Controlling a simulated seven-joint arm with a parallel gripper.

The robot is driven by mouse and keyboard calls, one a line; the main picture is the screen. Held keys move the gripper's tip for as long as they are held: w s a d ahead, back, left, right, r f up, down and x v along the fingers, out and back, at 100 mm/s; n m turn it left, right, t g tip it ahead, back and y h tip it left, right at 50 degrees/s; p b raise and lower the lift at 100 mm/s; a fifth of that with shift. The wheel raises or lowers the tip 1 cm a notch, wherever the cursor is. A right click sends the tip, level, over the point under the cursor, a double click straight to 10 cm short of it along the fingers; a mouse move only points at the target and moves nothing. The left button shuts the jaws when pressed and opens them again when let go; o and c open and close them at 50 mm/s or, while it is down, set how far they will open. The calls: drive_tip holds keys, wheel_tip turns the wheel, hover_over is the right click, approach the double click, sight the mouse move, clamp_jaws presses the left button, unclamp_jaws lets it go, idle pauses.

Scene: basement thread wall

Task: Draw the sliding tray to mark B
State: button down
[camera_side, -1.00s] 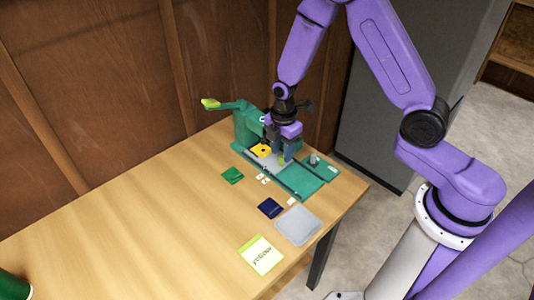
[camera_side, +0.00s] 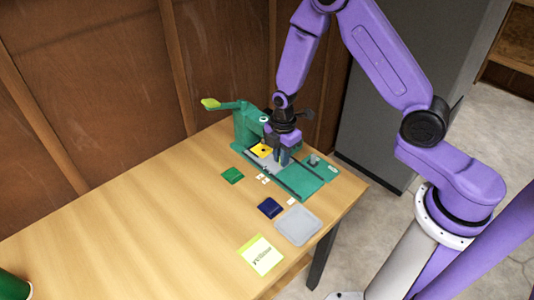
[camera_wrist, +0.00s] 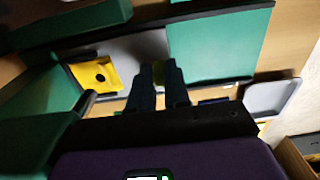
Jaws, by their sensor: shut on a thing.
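The sliding tray (camera_wrist: 125,47) is a grey plate in a green machine; in the side view my gripper partly covers it. A yellow piece (camera_side: 261,150) with a dark hole sits at its left end and also shows in the wrist view (camera_wrist: 95,75). My gripper (camera_side: 281,161) points down over the tray.
The green machine body (camera_side: 246,125) has a lever with a yellow-green end (camera_side: 210,103). A green patch (camera_side: 232,175), a navy patch (camera_side: 270,208), a grey dish (camera_side: 297,226) and a yellow-green note (camera_side: 260,255) lie in front.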

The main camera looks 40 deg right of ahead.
drive_tip(key=shift+s, duration=1.2)
drive_tip(key=c, duration=1.1)
unclamp_jaws()
drive_tip(key=shift+r, duration=0.1)
drive_tip(key=shift+r, duration=2.9)
drive_tip(key=shift+r, duration=0.1)
